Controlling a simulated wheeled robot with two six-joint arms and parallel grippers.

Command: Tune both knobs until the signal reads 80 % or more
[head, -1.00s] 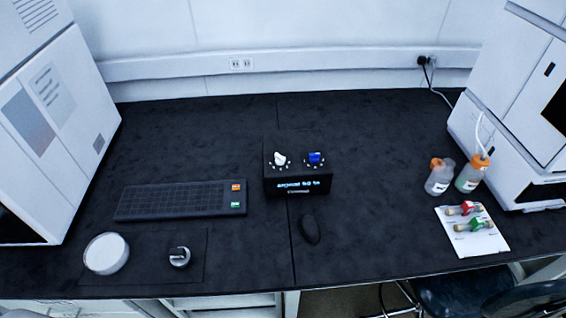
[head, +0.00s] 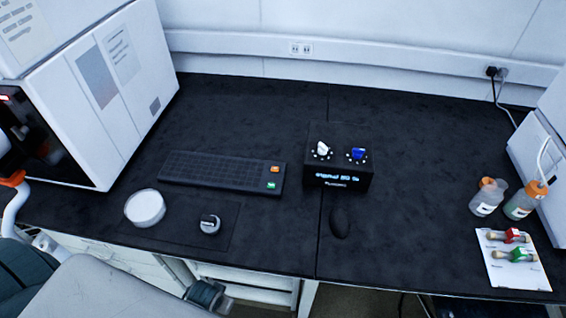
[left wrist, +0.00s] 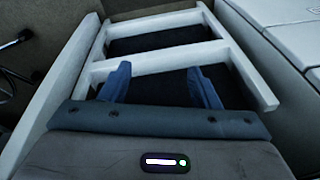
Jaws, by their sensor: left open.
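A black box (head: 338,181) stands on the dark bench, right of the keyboard. On its top are a white knob (head: 322,150) and a blue knob (head: 357,154), each ringed by small white dots. Its front display (head: 338,177) shows small blue-white text that I cannot read surely. My left gripper (left wrist: 158,72) shows in the left wrist view with its two blue fingers apart and nothing between them. It is away from the box and both knobs, over a white frame with dark gaps. My right gripper is not in view.
A keyboard (head: 222,173), a white round dish (head: 145,208), a small dark-and-silver knob-like item (head: 210,224) and a mouse (head: 340,222) lie on the bench. Bottles (head: 487,197) and a white card with vials (head: 515,268) are at right. A white instrument (head: 110,90) stands at left.

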